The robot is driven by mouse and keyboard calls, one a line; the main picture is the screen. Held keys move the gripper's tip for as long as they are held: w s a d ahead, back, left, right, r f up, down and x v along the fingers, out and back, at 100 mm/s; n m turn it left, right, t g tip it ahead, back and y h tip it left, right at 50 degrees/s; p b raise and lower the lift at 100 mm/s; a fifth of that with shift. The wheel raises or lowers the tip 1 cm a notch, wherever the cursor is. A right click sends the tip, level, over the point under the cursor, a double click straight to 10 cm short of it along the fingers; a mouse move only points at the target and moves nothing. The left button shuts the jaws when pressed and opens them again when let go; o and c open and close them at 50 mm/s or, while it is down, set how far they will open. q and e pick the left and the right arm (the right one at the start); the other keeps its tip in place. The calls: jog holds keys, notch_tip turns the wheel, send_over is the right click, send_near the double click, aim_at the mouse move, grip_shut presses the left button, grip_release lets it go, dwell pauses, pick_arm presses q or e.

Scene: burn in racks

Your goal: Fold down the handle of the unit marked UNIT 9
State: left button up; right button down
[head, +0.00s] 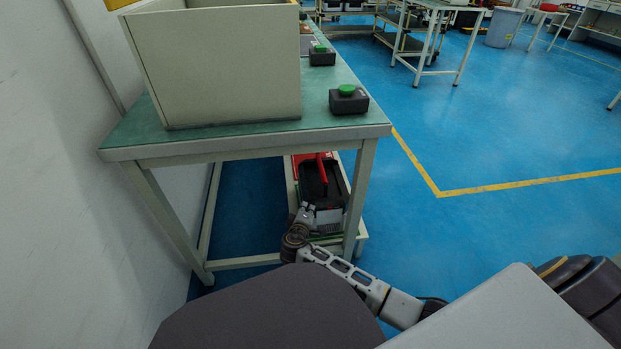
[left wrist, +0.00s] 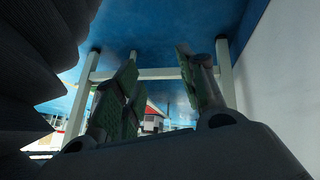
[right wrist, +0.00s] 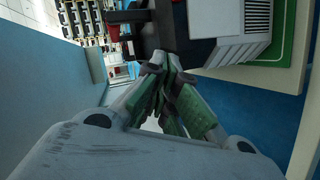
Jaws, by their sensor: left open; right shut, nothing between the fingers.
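A dark unit (head: 334,190) with a light grey front end lies on a low shelf under the table. A red handle bar (head: 322,172) shows on it, apparently raised; no marking is legible. My right gripper (head: 305,212) is at the near end of this unit. In the right wrist view its fingers (right wrist: 170,68) are shut and empty, with tips close against the dark and grey unit body (right wrist: 228,22); I cannot tell whether they touch. A red part (right wrist: 113,32) shows beyond, left of the fingers. My left gripper (left wrist: 160,65) is open and empty, seen only in the left wrist view.
The green-topped table (head: 225,140) stands over the unit; its front right leg (head: 360,195) is right beside it. On top are a beige box (head: 215,70) and black button boxes (head: 348,100). A white wall (head: 70,220) bounds the left. Blue floor (head: 480,130) is clear to the right.

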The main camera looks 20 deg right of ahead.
pick_arm(q)
jog(key=shift+s+d+r+t+h+b, duration=0.15)
jog(key=shift+d+t+h+b, duration=0.35)
jog(key=shift+d, duration=0.35)
pick_arm(e)
jog(key=w+r+n+t, duration=0.2)
jog(key=w+r+t, duration=0.1)
jog(key=w+r, duration=0.2)
jog(key=shift+w+a+t+h, duration=0.3)
jog(key=shift+w+a, duration=0.15)
jog(key=shift+w, duration=0.05)
pick_arm(q)
jog(key=shift+d, duration=0.1)
pick_arm(e)
jog(key=shift+w, duration=0.1)
